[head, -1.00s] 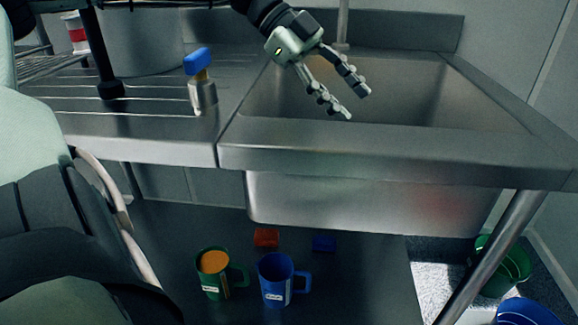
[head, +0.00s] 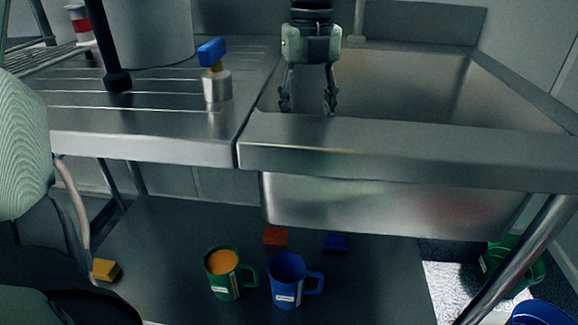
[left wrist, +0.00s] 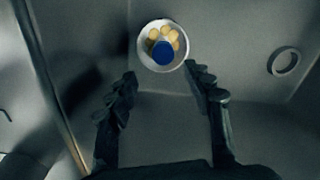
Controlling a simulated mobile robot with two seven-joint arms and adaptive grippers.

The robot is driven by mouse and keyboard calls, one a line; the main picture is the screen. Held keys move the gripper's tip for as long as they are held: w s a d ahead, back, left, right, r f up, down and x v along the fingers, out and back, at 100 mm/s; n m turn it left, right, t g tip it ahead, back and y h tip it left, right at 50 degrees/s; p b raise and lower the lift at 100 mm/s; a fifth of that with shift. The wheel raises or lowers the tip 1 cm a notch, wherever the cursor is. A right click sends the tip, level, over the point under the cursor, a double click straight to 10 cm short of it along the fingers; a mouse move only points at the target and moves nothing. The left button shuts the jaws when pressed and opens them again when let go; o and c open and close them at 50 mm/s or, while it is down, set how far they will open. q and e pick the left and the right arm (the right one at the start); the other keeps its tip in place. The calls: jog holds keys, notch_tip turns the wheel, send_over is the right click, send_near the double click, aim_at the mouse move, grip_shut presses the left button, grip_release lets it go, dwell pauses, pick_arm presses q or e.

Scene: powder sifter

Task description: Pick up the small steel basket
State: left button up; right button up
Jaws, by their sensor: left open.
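A small round pale metal basket (left wrist: 142,47) shows from above in the left wrist view, holding several yellow pieces and a blue one. It appears to stand on the sink floor; in the head view I cannot see it. My left gripper (head: 307,106) hangs pointing down over the sink (head: 425,95), near its front left. It is open and empty. In the left wrist view its fingertips (left wrist: 162,75) lie to either side just below the basket in the picture, apart from it. My right gripper is not in view.
A small steel cylinder (head: 217,92) with a blue-topped yellow piece stands on the drainboard, near a large pot (head: 150,35). A ring (left wrist: 285,62) lies on the sink floor. Below are a green mug (head: 222,286), a blue mug (head: 286,290) and coloured blocks (head: 275,235).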

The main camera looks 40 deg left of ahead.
pick_arm(q)
jog(key=shift+a+f, duration=0.15)
jog(key=shift+f, duration=0.1)
jog(key=f, duration=0.7)
jog(key=shift+w+d+f, duration=0.1)
jog(key=shift+w+d, duration=0.1)
jog(key=shift+w, duration=0.15)
grip_shut()
